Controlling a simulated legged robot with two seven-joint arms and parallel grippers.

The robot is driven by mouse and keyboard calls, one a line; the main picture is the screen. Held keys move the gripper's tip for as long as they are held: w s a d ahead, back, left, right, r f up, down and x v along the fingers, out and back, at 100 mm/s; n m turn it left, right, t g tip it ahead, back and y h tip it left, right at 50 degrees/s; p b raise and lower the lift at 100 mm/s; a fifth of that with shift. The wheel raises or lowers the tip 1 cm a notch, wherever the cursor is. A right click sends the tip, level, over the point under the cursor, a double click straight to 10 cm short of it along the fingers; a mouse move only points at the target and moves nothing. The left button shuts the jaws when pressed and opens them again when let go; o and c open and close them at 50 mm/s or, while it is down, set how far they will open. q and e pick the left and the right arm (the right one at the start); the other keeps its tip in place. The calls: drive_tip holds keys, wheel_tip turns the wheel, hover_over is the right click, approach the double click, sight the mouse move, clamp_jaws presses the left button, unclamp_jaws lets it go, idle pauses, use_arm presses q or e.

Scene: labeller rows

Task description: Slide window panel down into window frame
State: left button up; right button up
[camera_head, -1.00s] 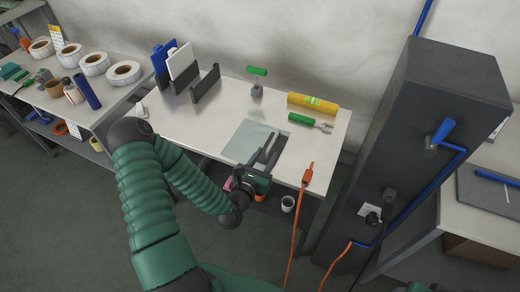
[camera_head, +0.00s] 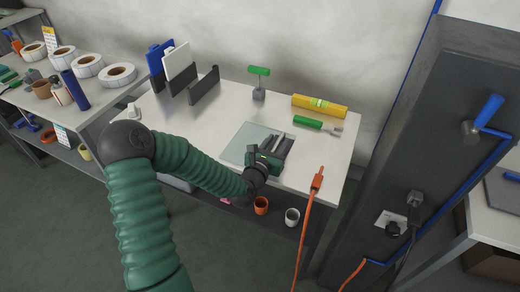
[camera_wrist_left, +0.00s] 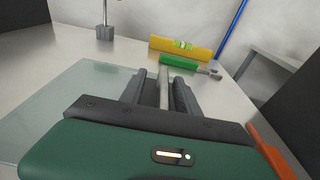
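A flat translucent pane (camera_head: 243,142), perhaps the window panel, lies on the workbench and shows at left in the left wrist view (camera_wrist_left: 70,100). My left gripper (camera_head: 279,143) is over or just above its right part, pointing towards the back of the bench. Its two dark fingers (camera_wrist_left: 165,88) stand apart in the left wrist view. A narrow pale strip shows between them; I cannot tell if it is a thing or the bench top. No window frame can be made out for certain. My right gripper is not in view.
A dark cabinet (camera_head: 400,170) stands at right.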

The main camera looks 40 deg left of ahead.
use_arm(q)
drive_tip(key=shift+d+r, duration=0.1)
drive_tip(key=shift+d, duration=0.05)
drive_tip(key=shift+d+r, duration=0.1)
drive_tip(key=shift+c, duration=1.1)
drive_tip(key=c, duration=0.5)
clamp_jaws()
drive_tip(key=shift+s, duration=0.1)
